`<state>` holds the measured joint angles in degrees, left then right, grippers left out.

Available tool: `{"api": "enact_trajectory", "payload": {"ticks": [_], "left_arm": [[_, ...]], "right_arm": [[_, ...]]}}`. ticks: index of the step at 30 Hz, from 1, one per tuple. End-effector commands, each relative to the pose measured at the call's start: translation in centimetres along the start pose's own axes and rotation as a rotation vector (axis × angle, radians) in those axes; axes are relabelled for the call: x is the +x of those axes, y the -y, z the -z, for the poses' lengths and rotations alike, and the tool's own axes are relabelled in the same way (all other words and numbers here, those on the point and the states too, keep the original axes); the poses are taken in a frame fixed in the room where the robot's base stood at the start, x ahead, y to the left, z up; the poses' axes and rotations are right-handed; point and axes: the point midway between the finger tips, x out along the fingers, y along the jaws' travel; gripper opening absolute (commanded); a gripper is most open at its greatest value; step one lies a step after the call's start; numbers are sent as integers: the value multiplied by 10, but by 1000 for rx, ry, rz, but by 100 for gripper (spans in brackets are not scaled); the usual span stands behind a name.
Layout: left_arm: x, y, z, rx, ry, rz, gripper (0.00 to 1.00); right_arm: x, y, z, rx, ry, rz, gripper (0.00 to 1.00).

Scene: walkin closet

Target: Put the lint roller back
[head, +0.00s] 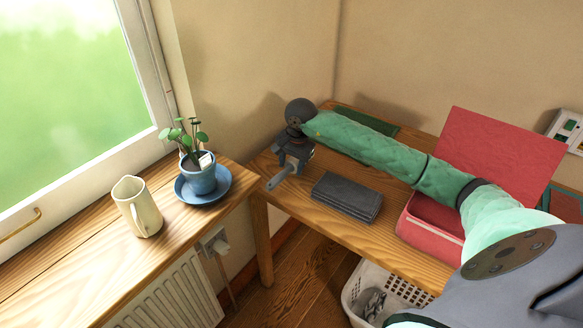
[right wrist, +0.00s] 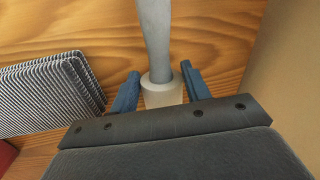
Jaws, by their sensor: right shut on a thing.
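My right gripper (head: 287,163) is over the far left part of the wooden desk (head: 385,238), shut on the lint roller. The roller's grey handle (head: 279,178) sticks out from the fingers toward the lower left. In the right wrist view the handle (right wrist: 155,40) runs away from the gripper, and a pale collar (right wrist: 162,93) sits between the two blue fingers (right wrist: 161,90). The rest of the roller is hidden by the gripper. I cannot tell whether it touches the desk. My left gripper is not in view.
A folded dark striped cloth (head: 347,195) lies right of the gripper. An open red box (head: 425,240) stands further right, and a green flat item (head: 372,124) behind my arm. A laundry basket (head: 358,302) is below. The left ledge holds a pitcher (head: 138,207) and potted plant (head: 199,180).

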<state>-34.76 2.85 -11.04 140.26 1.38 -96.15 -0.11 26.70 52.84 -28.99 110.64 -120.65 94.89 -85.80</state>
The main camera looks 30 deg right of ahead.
Motion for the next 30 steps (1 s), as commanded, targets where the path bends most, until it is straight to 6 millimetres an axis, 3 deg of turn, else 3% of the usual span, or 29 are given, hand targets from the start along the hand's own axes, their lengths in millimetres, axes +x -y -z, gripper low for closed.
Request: {"api": "enact_trajectory", "payload": {"ticks": [2,6,17,18,21,30], "left_arm": [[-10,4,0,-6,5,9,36],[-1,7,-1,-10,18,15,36],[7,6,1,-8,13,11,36],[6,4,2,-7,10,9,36],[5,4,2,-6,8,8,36],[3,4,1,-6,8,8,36]], "right_arm": [[9,-2,0,2,3,-3,29],[20,-4,0,0,1,-1,29],[24,-4,0,0,0,-1,29],[23,-4,0,0,0,-1,49],[23,-4,0,0,0,-1,69],[22,-4,0,0,0,-1,69]]}}
